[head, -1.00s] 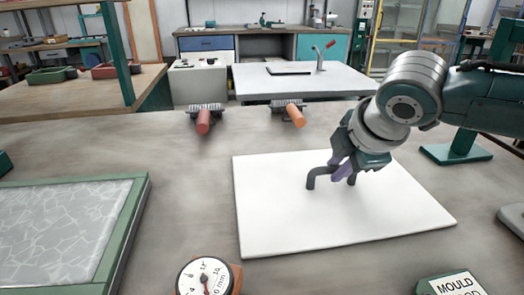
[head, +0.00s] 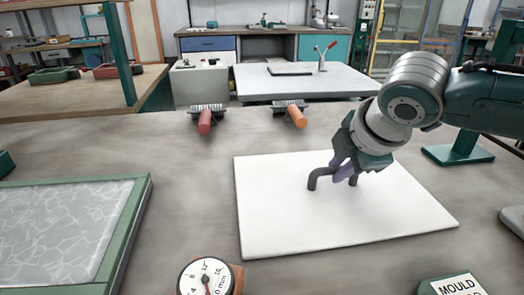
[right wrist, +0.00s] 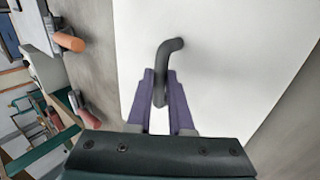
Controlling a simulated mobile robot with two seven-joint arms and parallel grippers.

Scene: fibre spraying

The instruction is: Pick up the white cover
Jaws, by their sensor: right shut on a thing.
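The white cover (head: 300,225) is a flat white panel lying on the grey-brown worktop, with a dark bent handle (head: 316,177) on its top. It also fills the middle of the right wrist view (right wrist: 215,60). My right gripper (head: 346,172) is at the cover's handle, its purple fingers closed on the handle's right part. In the right wrist view the two fingers (right wrist: 162,100) have the dark handle (right wrist: 170,48) between them. The cover appears to rest flat on the worktop. My left gripper is not in view.
A green-framed tray (head: 132,215) with a grey cracked-pattern surface lies at the left. A dial gauge (head: 207,278) and a mould sign (head: 455,286) stand at the front. Worktop between tray and cover is clear.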

